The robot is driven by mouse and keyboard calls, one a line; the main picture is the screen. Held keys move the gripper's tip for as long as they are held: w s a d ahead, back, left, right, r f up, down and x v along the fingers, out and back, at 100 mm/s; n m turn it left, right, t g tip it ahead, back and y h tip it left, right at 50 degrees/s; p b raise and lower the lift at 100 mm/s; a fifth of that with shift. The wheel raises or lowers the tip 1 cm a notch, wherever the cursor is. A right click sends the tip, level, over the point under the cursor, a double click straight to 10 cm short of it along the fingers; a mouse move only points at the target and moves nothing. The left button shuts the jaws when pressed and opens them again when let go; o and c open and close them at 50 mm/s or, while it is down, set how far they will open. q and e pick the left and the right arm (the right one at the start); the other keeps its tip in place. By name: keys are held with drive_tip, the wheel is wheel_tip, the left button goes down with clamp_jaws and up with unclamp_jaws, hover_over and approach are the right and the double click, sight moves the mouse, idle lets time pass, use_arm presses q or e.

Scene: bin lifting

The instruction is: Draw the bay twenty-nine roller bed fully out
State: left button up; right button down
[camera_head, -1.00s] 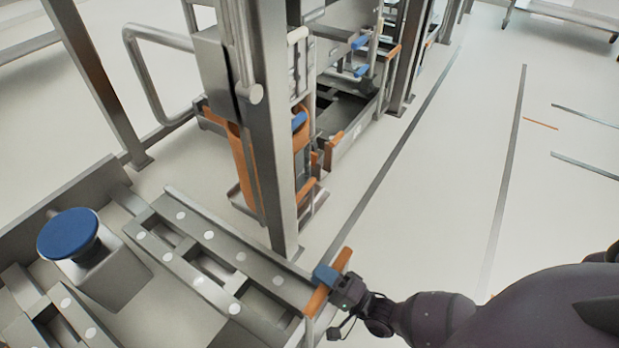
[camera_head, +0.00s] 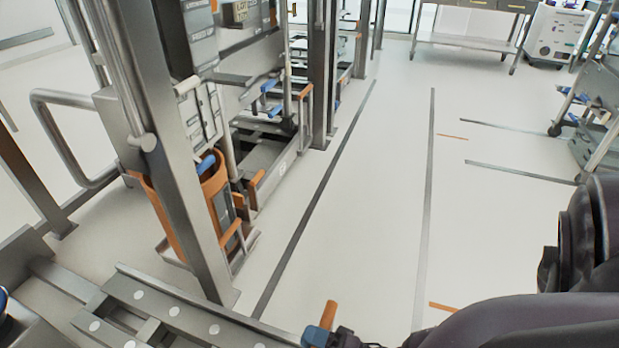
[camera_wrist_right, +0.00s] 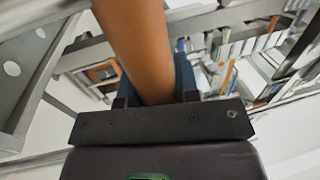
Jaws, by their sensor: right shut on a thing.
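The roller bed (camera_head: 150,297), a grey metal frame with pale round rollers, lies at the lower left in the head view, partly cut off by the picture edge. An orange handle bar (camera_head: 328,314) stands at its right front end. My right gripper (camera_head: 318,337), with blue fingertips, is at the bottom edge, shut on this handle. In the right wrist view the orange handle (camera_wrist_right: 138,45) runs up between the jaws of my right gripper (camera_wrist_right: 150,92). My left gripper is out of view. I cannot read a bay number on this bed.
A grey steel post (camera_head: 180,150) rises just beyond the bed. Behind it stands an orange holder (camera_head: 165,215) and further bays. The pale floor (camera_head: 370,220) to the right is open, marked with dark lines. A wheeled table (camera_head: 470,42) stands far back.

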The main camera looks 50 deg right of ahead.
drive_tip(key=shift+s, duration=0.15)
drive_tip(key=c, duration=0.8)
unclamp_jaws()
drive_tip(key=shift+c, duration=0.2)
drive_tip(key=shift+s, duration=0.1)
